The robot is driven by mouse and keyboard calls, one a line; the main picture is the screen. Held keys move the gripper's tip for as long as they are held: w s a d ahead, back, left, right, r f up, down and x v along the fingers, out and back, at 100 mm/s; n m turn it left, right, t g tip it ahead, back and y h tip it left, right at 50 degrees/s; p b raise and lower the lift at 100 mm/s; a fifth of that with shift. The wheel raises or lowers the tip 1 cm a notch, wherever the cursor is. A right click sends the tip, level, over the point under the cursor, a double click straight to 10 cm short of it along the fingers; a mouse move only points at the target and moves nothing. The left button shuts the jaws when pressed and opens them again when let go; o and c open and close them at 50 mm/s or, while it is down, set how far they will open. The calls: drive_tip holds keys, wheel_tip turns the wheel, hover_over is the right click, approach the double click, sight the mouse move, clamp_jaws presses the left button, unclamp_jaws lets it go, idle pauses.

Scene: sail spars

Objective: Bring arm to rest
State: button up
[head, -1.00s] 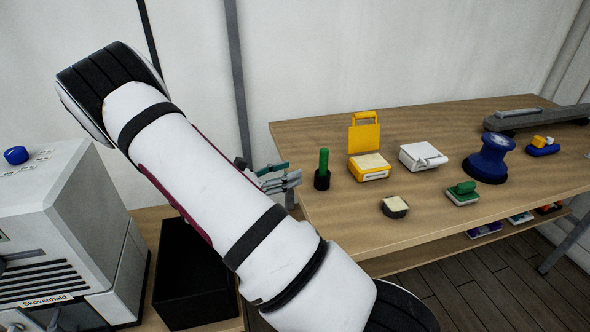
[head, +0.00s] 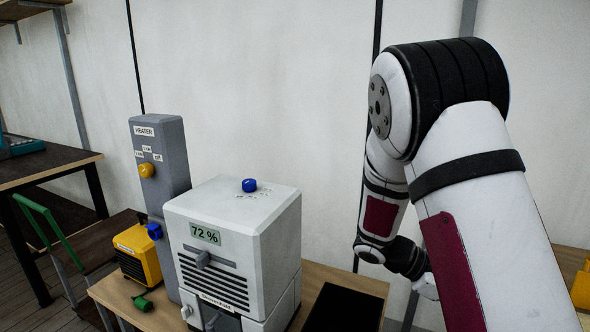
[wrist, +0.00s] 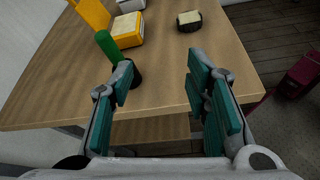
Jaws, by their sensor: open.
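My gripper (wrist: 160,90) shows in the wrist view with its teal-padded fingers spread apart and nothing between them. It points over the near edge of the wooden table (wrist: 180,70). A green-handled tool in a dark round holder (wrist: 107,45) stands close beyond the left finger. In the head view my white arm fills the right side, bent at a black-ribbed joint; the gripper's fingers are hidden there.
In the head view a white machine (head: 235,235) reading 72 % stands beside a grey heater column (head: 160,190). A black box (head: 345,308) lies close below my arm. A yellow unit (head: 138,252) stands left. In the wrist view a yellow box (wrist: 127,30) and round dark dish (wrist: 189,21) sit on the table.

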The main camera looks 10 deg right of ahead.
drive_tip(key=s+a+r+m+t+y, duration=0.4)
drive_tip(key=s+a+r+t+y, duration=0.1)
drive_tip(key=a, duration=0.6)
drive_tip(key=s+a+r+m+t+y, duration=0.5)
drive_tip(key=s+a+r+y, duration=0.2)
drive_tip(key=a, duration=0.3)
drive_tip(key=shift+s+a+r+t, duration=0.4)
drive_tip(key=shift+s+r, duration=0.1)
drive_tip(key=shift+r, duration=0.25)
